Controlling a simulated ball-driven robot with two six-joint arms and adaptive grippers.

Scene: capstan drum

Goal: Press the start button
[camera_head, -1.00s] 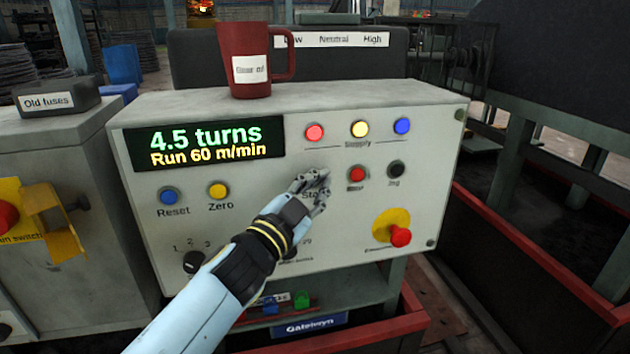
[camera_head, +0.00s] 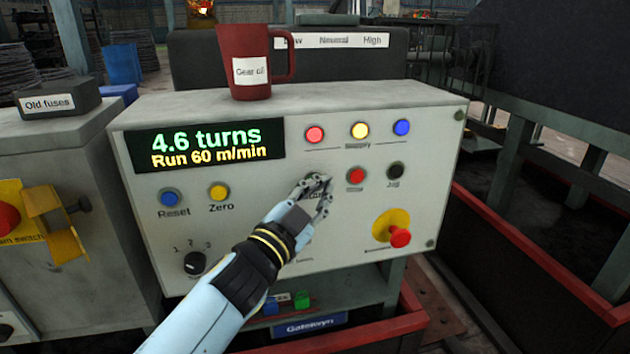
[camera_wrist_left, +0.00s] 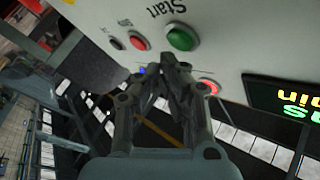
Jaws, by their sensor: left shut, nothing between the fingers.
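My left gripper (camera_head: 322,187) is shut and empty in front of the grey control panel (camera_head: 340,260), in the head view. It covers most of the start button and its label there. The left wrist view shows the round green start button (camera_wrist_left: 181,38) beside the "Start" label, just beyond my left gripper (camera_wrist_left: 166,66). The fingertips appear apart from the button's face, though the gap is hard to judge. The display (camera_head: 205,146) reads "4.6 turns" and "Run 60 m/min". My right gripper is not in view.
A red button (camera_head: 357,175) and black jog button (camera_head: 395,171) sit right of my fingers. A red emergency knob (camera_head: 400,237) sticks out lower right. Blue reset (camera_head: 169,197) and yellow zero (camera_head: 218,191) buttons are left. A red mug (camera_head: 250,70) stands on top.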

